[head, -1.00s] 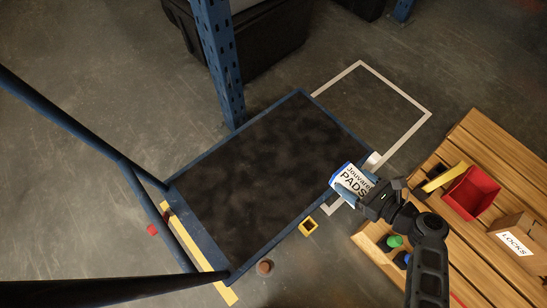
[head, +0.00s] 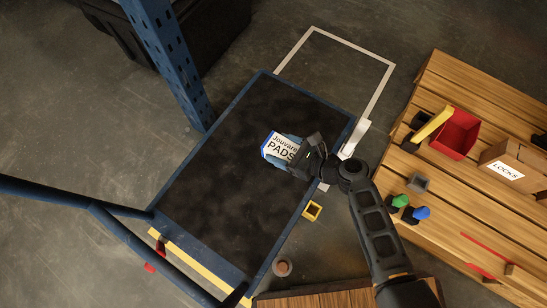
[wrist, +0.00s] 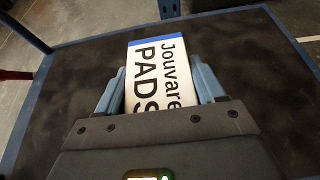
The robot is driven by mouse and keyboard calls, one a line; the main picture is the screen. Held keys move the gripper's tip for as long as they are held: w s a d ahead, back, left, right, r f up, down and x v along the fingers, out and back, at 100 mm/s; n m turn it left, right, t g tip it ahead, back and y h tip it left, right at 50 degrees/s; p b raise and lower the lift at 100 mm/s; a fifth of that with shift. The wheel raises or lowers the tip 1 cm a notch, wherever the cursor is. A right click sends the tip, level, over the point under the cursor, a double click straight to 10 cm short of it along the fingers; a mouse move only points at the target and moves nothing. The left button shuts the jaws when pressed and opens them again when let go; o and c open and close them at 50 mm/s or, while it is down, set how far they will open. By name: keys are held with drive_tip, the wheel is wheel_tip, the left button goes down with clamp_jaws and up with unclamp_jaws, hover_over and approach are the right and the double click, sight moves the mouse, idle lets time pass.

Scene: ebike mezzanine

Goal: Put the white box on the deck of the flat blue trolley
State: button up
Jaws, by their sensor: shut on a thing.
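The white box (head: 281,148), with a blue edge and the words "Jouvare PADS", is between the fingers of my gripper (head: 285,150). It also shows in the wrist view (wrist: 160,78), with a blue finger of my gripper (wrist: 160,90) on each side. The flat blue trolley (head: 216,156) has a dark deck and a blue rim. The box is over the right part of the deck in the head view. Whether it touches the deck or hangs above it I cannot tell. The box hides a small patch of deck.
The trolley's blue handle tubes (head: 75,195) rise at the left. A blue rack post (head: 170,60) stands at its far edge. A wooden bench (head: 440,215) at the right carries a red bin (head: 456,134) and a LOCKS carton (head: 512,165). Most of the deck is clear.

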drive_tip(key=shift+w+a+f+b, duration=0.1)
drive_tip(key=shift+a+f+b, duration=0.1)
drive_tip(key=shift+a+f, duration=0.25)
drive_tip(key=shift+a+f+b, duration=0.15)
drive_tip(key=shift+a+f, duration=0.1)
drive_tip(key=shift+a, duration=0.4)
wheel_tip(320, 180, down, 4)
drive_tip(key=b, duration=0.2)
drive_tip(key=shift+b, duration=0.4)
drive_tip(key=o, duration=1.2)
drive_tip(key=shift+r, duration=0.1)
